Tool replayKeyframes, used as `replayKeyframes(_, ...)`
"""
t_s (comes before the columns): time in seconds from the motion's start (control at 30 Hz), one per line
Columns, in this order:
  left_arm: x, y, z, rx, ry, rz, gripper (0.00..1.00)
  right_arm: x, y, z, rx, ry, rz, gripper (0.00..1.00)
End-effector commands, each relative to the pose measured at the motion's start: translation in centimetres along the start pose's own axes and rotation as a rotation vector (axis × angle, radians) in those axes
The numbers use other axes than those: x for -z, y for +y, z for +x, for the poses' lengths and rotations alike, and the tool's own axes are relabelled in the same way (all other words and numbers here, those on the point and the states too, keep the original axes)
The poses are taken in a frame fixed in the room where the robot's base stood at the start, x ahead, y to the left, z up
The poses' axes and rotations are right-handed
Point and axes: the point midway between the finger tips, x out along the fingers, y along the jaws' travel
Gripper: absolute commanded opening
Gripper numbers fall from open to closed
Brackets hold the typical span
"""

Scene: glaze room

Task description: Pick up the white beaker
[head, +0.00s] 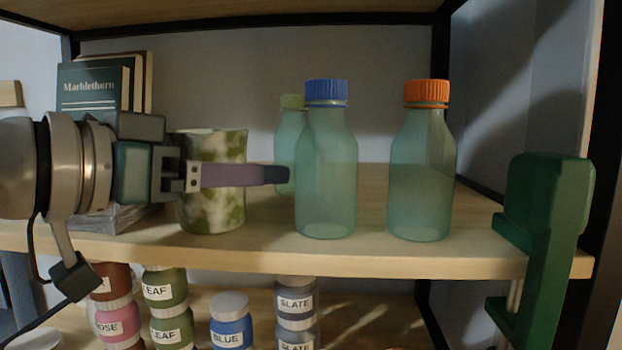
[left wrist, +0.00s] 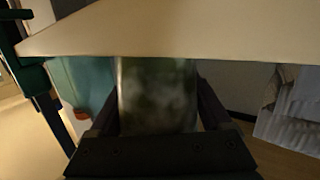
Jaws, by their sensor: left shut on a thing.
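No plainly white beaker shows. A cup-shaped beaker (head: 212,222) with mottled green and off-white sides stands upright at the shelf's front, left of the bottles. My left gripper (head: 262,174) reaches in from the left and is shut on this beaker. One finger crosses its front; the other is hidden behind it in the head view. In the left wrist view the beaker (left wrist: 157,95) sits between both fingers of the gripper (left wrist: 158,112). I cannot tell whether its base touches the shelf. My right gripper is not in view.
Right of the beaker stand a blue-capped bottle (head: 326,185), a green-capped bottle (head: 287,130) behind it, and an orange-capped bottle (head: 421,190). Books (head: 95,85) stand behind my arm. A green clamp (head: 545,200) grips the shelf's (head: 400,258) right end. Labelled jars (head: 231,322) stand below.

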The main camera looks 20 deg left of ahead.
Motion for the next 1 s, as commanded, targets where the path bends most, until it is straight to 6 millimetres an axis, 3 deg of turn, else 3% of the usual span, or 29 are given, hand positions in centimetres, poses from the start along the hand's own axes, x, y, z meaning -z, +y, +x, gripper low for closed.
replayKeyframes(0.23,0.0,0.0,0.0,0.000,0.000,0.000,0.26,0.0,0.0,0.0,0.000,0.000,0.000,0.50)
replayKeyframes(0.57,0.6,0.0,-0.1,0.000,0.003,0.001,0.26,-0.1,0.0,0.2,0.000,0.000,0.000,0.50)
replayKeyframes(1.0,7.8,0.0,-1.2,0.000,0.007,0.004,0.26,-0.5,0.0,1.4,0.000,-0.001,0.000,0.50)
